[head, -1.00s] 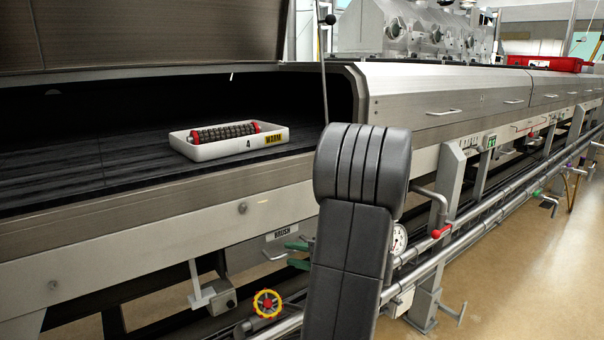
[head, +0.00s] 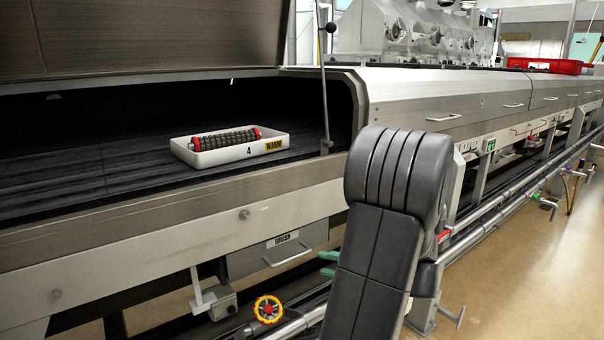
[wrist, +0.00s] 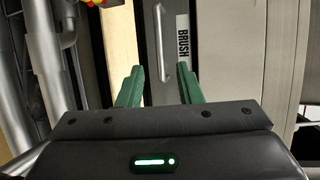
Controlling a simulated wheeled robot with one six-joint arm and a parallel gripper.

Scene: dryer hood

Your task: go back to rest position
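My gripper (wrist: 158,78) is open, with its two green fingers apart and nothing between their tips. In the wrist view it points at the grey drawer front labelled BRUSH (wrist: 174,84), whose bar handle (wrist: 162,45) lies beyond the fingertips. In the head view the drawer (head: 250,262) is under the machine's front edge. There the green fingertips (head: 328,263) show just right of the drawer handle (head: 287,257), apart from it. My dark arm hides the rest of the gripper.
A white tray (head: 221,157) marked 4 and WARM holds a dark roller with red ends (head: 230,139) under the raised hood (head: 150,35). A yellow-and-red valve wheel (head: 268,309) and pipes run below. A red bin (head: 555,66) stands far right. Open floor (head: 510,270) lies at right.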

